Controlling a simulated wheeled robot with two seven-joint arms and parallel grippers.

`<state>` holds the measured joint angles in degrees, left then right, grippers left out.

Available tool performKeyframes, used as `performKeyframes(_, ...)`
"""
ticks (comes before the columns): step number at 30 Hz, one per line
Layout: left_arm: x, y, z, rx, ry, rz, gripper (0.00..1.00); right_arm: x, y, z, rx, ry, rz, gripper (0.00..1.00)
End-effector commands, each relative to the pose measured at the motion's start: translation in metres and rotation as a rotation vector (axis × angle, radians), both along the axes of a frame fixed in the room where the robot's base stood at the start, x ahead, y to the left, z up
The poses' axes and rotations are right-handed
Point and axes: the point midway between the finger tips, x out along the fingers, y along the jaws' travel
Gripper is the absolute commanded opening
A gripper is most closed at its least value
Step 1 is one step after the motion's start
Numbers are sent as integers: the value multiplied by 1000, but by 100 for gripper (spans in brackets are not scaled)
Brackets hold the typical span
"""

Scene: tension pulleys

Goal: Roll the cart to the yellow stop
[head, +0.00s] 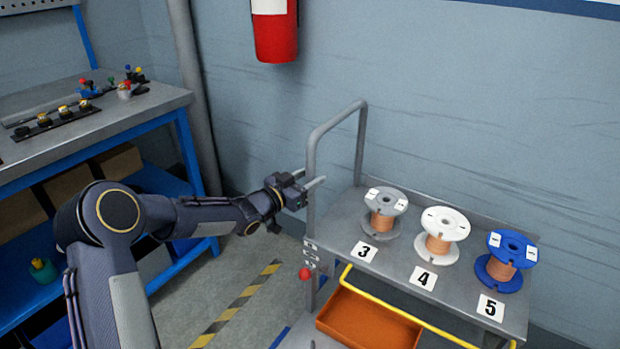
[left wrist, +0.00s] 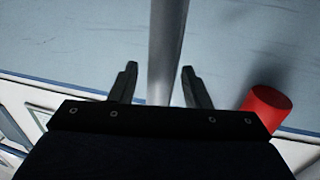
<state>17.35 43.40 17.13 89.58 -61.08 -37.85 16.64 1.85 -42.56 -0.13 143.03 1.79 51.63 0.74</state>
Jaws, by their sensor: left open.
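The grey metal cart (head: 345,235) stands against the wall at the right, with a tubular push handle (head: 361,140) at its left end. My left gripper (head: 313,179) is open at the handle's near upright, one finger to each side of it in the picture. In the left wrist view the upright (left wrist: 167,45) runs between the two spread fingers (left wrist: 160,85), without visible contact. My right gripper is out of view. A yellow-and-black striped floor line (head: 236,304) lies left of the cart; I cannot make out a separate yellow stop.
The cart carries grey (head: 382,225), white (head: 437,245) and blue (head: 500,274) spools, an orange tray (head: 370,322) and a red knob (head: 305,273). A blue-framed workbench (head: 165,98) stands left. A red extinguisher (head: 275,38) hangs on the wall. Floor between bench and cart looks clear.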

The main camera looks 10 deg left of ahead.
Motion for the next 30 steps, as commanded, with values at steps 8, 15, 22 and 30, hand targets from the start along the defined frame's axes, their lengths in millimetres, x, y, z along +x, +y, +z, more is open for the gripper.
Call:
performKeyframes(8, 8, -6, 0, 0, 1, 1, 43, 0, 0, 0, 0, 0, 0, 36)
performKeyframes(15, 8, -5, 0, 1, 1, 1, 27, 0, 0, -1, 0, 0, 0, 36)
performKeyframes(22, 8, -5, 0, 1, 1, 1, 0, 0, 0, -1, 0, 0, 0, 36)
performKeyframes(30, 7, -7, -1, 1, 1, 0, 0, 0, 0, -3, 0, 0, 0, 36)
